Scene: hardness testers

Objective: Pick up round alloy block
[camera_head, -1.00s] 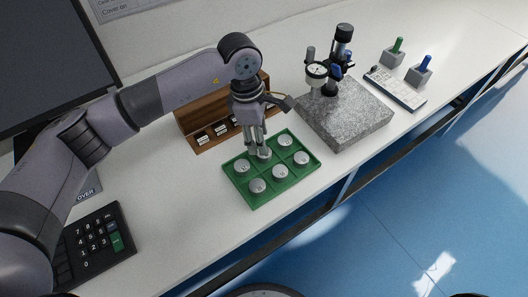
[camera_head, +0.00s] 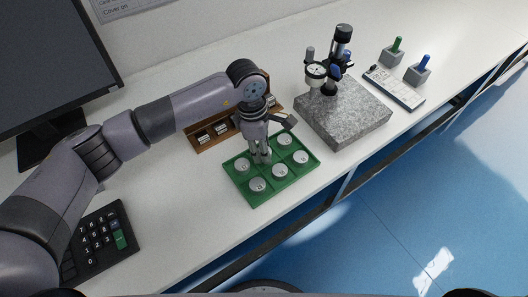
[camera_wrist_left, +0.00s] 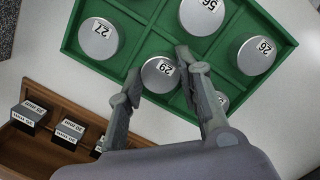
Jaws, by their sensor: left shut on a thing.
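A green tray (camera_head: 246,193) with compartments holds several round silver alloy blocks, such as this front one (camera_head: 257,184). My left gripper (camera_head: 262,161) points down over the back-middle part of the tray. In the left wrist view the gripper (camera_wrist_left: 160,65) is shut on the round block marked 29 (camera_wrist_left: 160,74), one finger on each side. Blocks marked 27 (camera_wrist_left: 98,38), 56 (camera_wrist_left: 202,15) and 26 (camera_wrist_left: 257,55) sit in compartments around it. Another block (camera_wrist_left: 222,101) is partly hidden by a finger. I cannot tell whether block 29 is clear of the tray floor. My right gripper is not in view.
A wooden rack (camera_head: 204,138) with small blocks stands behind the tray. A granite base (camera_head: 345,112) with a dial gauge stand is to the right. A keypad device (camera_head: 100,240) is at front left, a monitor (camera_head: 45,65) at back left. The table's front edge is close.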

